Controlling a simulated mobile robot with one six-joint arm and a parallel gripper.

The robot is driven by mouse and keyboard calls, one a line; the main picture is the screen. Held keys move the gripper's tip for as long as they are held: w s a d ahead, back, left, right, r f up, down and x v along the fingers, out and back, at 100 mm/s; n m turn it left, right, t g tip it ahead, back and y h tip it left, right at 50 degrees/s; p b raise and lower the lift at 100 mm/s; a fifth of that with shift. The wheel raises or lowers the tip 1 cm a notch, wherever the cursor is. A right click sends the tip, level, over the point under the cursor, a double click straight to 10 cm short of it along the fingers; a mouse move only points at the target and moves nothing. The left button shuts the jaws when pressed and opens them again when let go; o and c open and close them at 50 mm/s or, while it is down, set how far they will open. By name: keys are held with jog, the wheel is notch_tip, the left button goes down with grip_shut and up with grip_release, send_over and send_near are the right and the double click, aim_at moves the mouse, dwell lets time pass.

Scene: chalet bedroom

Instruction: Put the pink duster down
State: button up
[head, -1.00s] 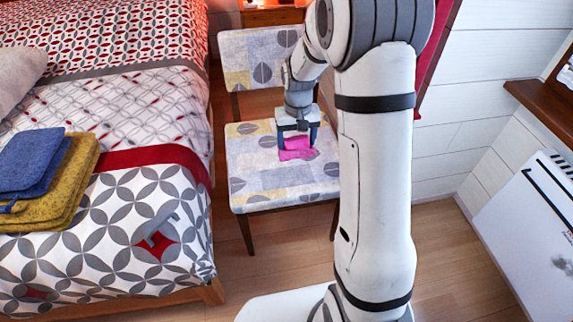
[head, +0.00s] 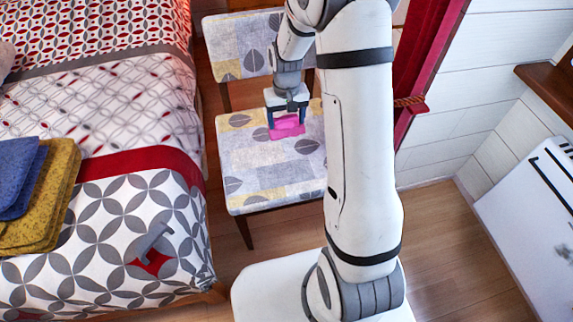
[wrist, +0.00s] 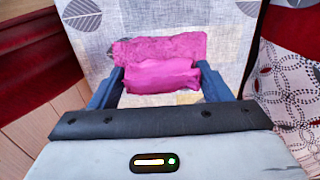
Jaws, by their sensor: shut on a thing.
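The pink duster (head: 288,126) is a soft, folded cloth at the seat of the patterned chair (head: 262,178). My gripper (head: 287,119) points down over the seat and is shut on the duster. In the wrist view the duster (wrist: 160,72) is bunched between the two blue fingers, with a flatter part spreading beyond them. The duster is at or just above the seat; I cannot tell whether it rests its weight there.
The chair's backrest (head: 240,45) rises behind my gripper. A bed (head: 110,190) stands at the left, with folded blue (head: 18,175) and mustard (head: 45,195) cloths and a grey object (head: 150,240) on it. A white panel (head: 535,215) is at the right. The front seat is clear.

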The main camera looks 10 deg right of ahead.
aim_at(288, 133)
jog(key=shift+s+f+b, duration=0.15)
jog(key=shift+s+f, duration=0.2)
jog(key=shift+f, duration=2.3)
jog(key=shift+s+f+b, duration=0.15)
jog(key=shift+s+f, duration=0.25)
jog(key=shift+f, duration=2.2)
jog(key=shift+s+f+b, duration=0.15)
jog(key=shift+s+f, duration=0.2)
jog(key=shift+f, duration=2.3)
jog(key=shift+f, duration=0.15)
jog(key=o, duration=0.6)
jog(key=shift+f, duration=0.1)
jog(key=shift+c, duration=0.2)
jog(key=o, duration=0.5)
jog(key=shift+c, duration=0.2)
notch_tip(288, 133, up, 13)
jog(key=shift+f+p, duration=0.1)
jog(key=shift+p, duration=1.15)
jog(key=s+r+t, duration=0.1)
jog(key=s+r, duration=2)
jog(key=r, duration=0.1)
jog(key=shift+a+t, duration=0.15)
jog(key=shift+t, duration=0.15)
